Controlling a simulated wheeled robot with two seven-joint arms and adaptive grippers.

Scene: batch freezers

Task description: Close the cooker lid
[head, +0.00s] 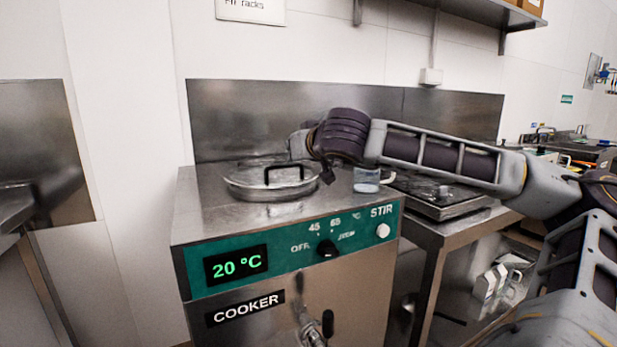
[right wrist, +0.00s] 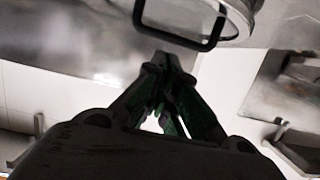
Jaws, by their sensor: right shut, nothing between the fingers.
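The cooker (head: 300,300) is a steel box with a green front panel reading 20 °C. Its round, see-through lid (head: 245,180) with a black bar handle (head: 285,168) lies flat or nearly flat over the top; I cannot tell whether it sits fully on the rim. My right gripper (head: 327,174) is at the lid's right edge, partly hidden by my wrist. In the right wrist view the fingers (right wrist: 168,62) are shut and empty, close to the handle (right wrist: 182,42) and the lid's rim (right wrist: 243,12). I cannot tell whether they touch the lid. My left gripper is not in view.
A clear jug (head: 367,180) stands on the cooker top, right of the lid and below my right arm. A lower steel table (head: 455,230) with a flat dark appliance (head: 440,205) stands to the right. A steel backsplash (head: 240,120) rises behind. The cooker's front-left top is clear.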

